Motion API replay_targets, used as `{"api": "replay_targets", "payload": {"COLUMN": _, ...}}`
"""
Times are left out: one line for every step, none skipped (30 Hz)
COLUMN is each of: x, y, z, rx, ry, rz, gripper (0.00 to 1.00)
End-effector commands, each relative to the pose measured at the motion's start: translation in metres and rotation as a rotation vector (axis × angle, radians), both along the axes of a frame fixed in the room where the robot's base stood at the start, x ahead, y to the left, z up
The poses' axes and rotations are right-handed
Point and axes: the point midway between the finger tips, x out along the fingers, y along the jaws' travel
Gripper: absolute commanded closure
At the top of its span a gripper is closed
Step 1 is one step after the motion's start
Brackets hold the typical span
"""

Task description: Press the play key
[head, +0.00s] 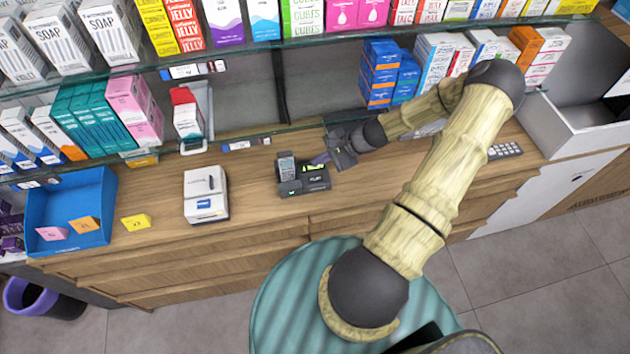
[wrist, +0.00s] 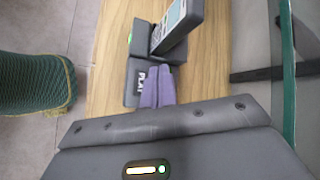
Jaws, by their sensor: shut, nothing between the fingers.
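A dark grey phone answering machine (head: 303,187) stands on the wooden counter, with a grey handset (head: 286,166) upright at its left and a small green display. Its dark play key (head: 316,179) faces the front, with white lettering. In the wrist view the key (wrist: 138,88) shows its "PLAY" letters beside my fingertips, and the handset (wrist: 175,24) is just beyond. My gripper (head: 321,158) is at the machine's right rear side, its purple fingers shut and empty. In the wrist view the fingertips (wrist: 160,68) overlap the machine's edge; I cannot tell whether they touch it.
A white box-shaped device (head: 205,194) stands left of the machine. A blue tray (head: 72,215) with price cards is farther left. Glass shelves with medicine boxes run behind and above the counter. A dark keypad (head: 505,150) lies at the right. The counter in front of the machine is clear.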

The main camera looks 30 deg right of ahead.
Motion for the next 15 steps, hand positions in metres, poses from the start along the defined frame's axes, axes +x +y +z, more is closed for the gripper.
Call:
{"api": "replay_targets", "payload": {"x": 0.000, "y": 0.000, "z": -0.012, "rx": 0.001, "ry": 0.000, "rz": 0.001, "gripper": 1.00}}
{"api": "replay_targets", "payload": {"x": 0.000, "y": 0.000, "z": -0.015, "rx": 0.001, "ry": 0.000, "rz": 0.001, "gripper": 1.00}}
{"api": "replay_targets", "payload": {"x": 0.000, "y": 0.000, "z": -0.020, "rx": 0.001, "ry": 0.000, "rz": 0.001, "gripper": 1.00}}
{"api": "replay_targets", "payload": {"x": 0.000, "y": 0.000, "z": -0.024, "rx": 0.000, "ry": 0.000, "rz": 0.000, "gripper": 1.00}}
{"api": "replay_targets", "payload": {"x": 0.000, "y": 0.000, "z": -0.027, "rx": 0.000, "ry": 0.000, "rz": 0.000, "gripper": 1.00}}
{"api": "replay_targets", "payload": {"x": 0.000, "y": 0.000, "z": -0.032, "rx": 0.000, "ry": -0.001, "rz": 0.001, "gripper": 1.00}}
{"api": "replay_targets", "payload": {"x": 0.000, "y": 0.000, "z": -0.036, "rx": -0.001, "ry": 0.000, "rz": 0.001, "gripper": 1.00}}
{"api": "replay_targets", "payload": {"x": 0.000, "y": 0.000, "z": -0.039, "rx": 0.000, "ry": 0.001, "rz": 0.001, "gripper": 1.00}}
{"api": "replay_targets", "payload": {"x": 0.000, "y": 0.000, "z": -0.044, "rx": 0.001, "ry": 0.001, "rz": 0.001, "gripper": 1.00}}
{"api": "replay_targets", "payload": {"x": 0.000, "y": 0.000, "z": -0.047, "rx": 0.001, "ry": 0.001, "rz": 0.001, "gripper": 1.00}}
{"api": "replay_targets", "payload": {"x": 0.000, "y": 0.000, "z": -0.050, "rx": 0.001, "ry": 0.001, "rz": 0.001, "gripper": 1.00}}
{"api": "replay_targets", "payload": {"x": 0.000, "y": 0.000, "z": -0.053, "rx": 0.000, "ry": 0.001, "rz": 0.001, "gripper": 1.00}}
{"api": "replay_targets", "payload": {"x": 0.000, "y": 0.000, "z": -0.055, "rx": 0.000, "ry": 0.001, "rz": 0.001, "gripper": 1.00}}
{"api": "replay_targets", "payload": {"x": 0.000, "y": 0.000, "z": -0.056, "rx": 0.000, "ry": 0.001, "rz": 0.001, "gripper": 1.00}}
{"api": "replay_targets", "payload": {"x": 0.000, "y": 0.000, "z": -0.058, "rx": 0.000, "ry": 0.001, "rz": 0.001, "gripper": 1.00}}
